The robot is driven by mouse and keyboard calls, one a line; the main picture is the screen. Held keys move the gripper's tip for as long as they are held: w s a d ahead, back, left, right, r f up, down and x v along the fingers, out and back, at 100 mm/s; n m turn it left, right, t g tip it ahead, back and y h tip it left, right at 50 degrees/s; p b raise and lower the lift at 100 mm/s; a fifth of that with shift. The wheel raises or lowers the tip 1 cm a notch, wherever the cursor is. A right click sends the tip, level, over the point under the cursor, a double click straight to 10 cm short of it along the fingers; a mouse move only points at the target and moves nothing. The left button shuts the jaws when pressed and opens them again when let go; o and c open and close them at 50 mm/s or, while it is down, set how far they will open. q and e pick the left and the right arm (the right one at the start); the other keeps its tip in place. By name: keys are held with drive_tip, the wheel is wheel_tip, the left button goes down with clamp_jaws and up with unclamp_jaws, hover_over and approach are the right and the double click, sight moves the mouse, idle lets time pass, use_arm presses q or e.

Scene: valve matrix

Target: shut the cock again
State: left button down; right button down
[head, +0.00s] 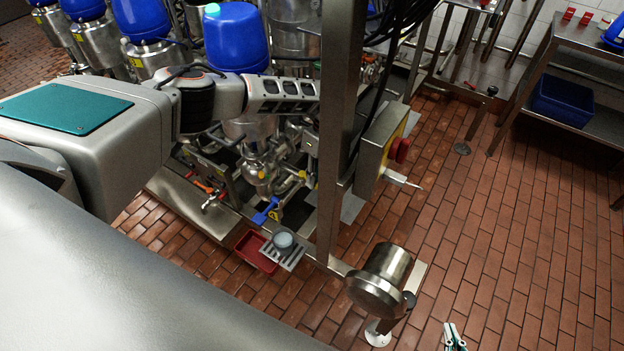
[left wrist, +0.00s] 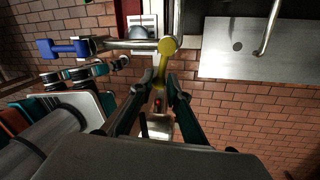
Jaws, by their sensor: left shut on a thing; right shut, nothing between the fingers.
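In the left wrist view, a cock with a yellow handle (left wrist: 165,48) sits at the end of a horizontal steel pipe (left wrist: 130,43). The handle runs down the picture, crosswise to the pipe, from a round yellow end. My left gripper (left wrist: 161,85) is shut on this handle, one dark finger on each side. In the head view my left arm reaches in from the left, but I cannot make out its fingers among the pipework. My right gripper (head: 454,338) shows at the bottom edge of the head view, shut and empty, away from the valves.
A blue handle (left wrist: 62,48) is on the pipework to the left. A grey cup (head: 283,242) stands on a slotted tray (head: 292,261) beside a red bin (head: 247,252).

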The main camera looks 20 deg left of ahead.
use_arm(q)
drive_tip(key=shift+w+n, duration=0.6)
drive_tip(key=shift+n, duration=0.7)
drive_tip(key=shift+r+h, duration=0.1)
drive_tip(key=shift+h, duration=0.2)
drive_tip(key=c, duration=2.2)
unclamp_jaws()
drive_tip(key=shift+o, duration=0.2)
wheel_tip(320, 180, up, 10)
